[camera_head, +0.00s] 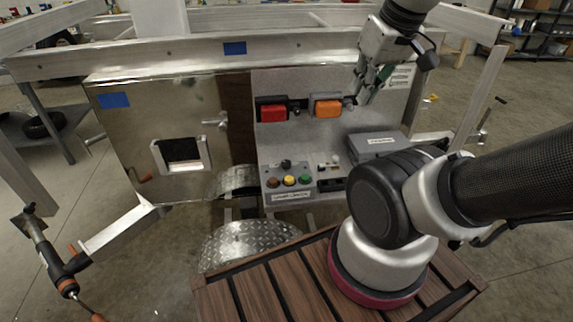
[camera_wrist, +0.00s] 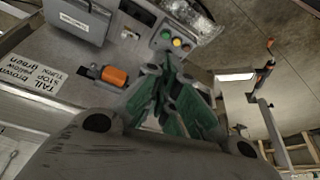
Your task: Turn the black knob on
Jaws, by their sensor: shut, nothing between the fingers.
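A small black knob (camera_head: 286,164) shows on the sloped panel, just above the red, yellow and green buttons (camera_head: 289,180). Which way it is turned is too small to tell. Other small black fittings sit beside the orange light (camera_head: 328,108) and the red light (camera_head: 272,112). My gripper (camera_head: 361,94) is shut and empty, up at the right of the orange light and close to the upright panel. It is away from the knob. In the wrist view my gripper (camera_wrist: 172,82) covers part of the panel; the coloured buttons (camera_wrist: 177,42) show beyond its fingers.
A grey box (camera_head: 377,145) sits on the right of the panel. A metal cabinet (camera_head: 130,125) with a small window stands on the left. Metal rails (camera_head: 300,42) run above. A diamond-plate fender (camera_head: 245,243) lies below. Space in front of the buttons looks clear.

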